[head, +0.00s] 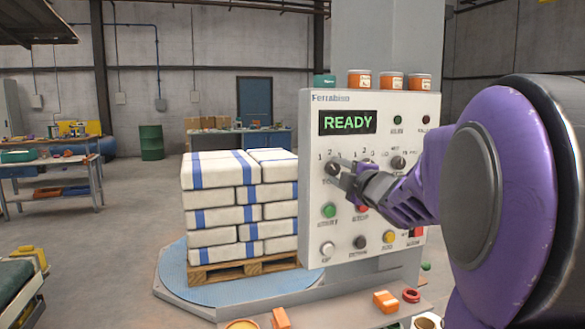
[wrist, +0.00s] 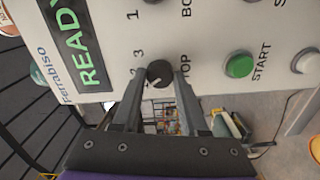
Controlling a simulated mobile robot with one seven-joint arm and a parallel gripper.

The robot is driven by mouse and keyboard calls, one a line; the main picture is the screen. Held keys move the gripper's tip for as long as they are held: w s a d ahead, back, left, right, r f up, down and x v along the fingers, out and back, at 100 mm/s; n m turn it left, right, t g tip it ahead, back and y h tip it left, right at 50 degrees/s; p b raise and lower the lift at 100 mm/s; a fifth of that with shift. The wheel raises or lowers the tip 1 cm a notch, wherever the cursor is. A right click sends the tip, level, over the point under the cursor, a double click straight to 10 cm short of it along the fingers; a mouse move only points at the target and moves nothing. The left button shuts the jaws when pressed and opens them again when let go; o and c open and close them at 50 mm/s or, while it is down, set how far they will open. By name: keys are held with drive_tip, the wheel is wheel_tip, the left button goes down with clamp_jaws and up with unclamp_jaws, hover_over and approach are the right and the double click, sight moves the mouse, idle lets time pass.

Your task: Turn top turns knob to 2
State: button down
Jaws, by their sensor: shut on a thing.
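The control panel (head: 372,215) is an off-white box with a green READY display (head: 347,122). The top turns knob (head: 334,169) is a small dark dial at the panel's left, below the display. In the wrist view the knob (wrist: 160,72) sits between my fingertips, its TOP label partly hidden. A pale mark on it points toward the lower left of that view, away from the 3; the low numeral is hidden by a finger. My gripper (head: 346,180) is shut on the knob, one finger on each side.
A second dial (head: 398,162) is to the right of the knob. A green START button (wrist: 239,65) and other buttons lie below the dials. Jars (head: 360,79) stand on top of the panel. Stacked white sacks (head: 240,205) stand at the left.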

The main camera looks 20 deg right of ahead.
drive_tip(key=m+p, duration=0.2)
drive_tip(key=m, duration=0.2)
drive_tip(key=shift+r, duration=0.15)
drive_tip(key=shift+m+p, duration=0.85)
drive_tip(key=shift+m, duration=0.55)
drive_tip(key=shift+c, duration=2.2)
unclamp_jaws()
drive_tip(key=shift+s+f, duration=0.1)
drive_tip(key=shift+f, duration=0.1)
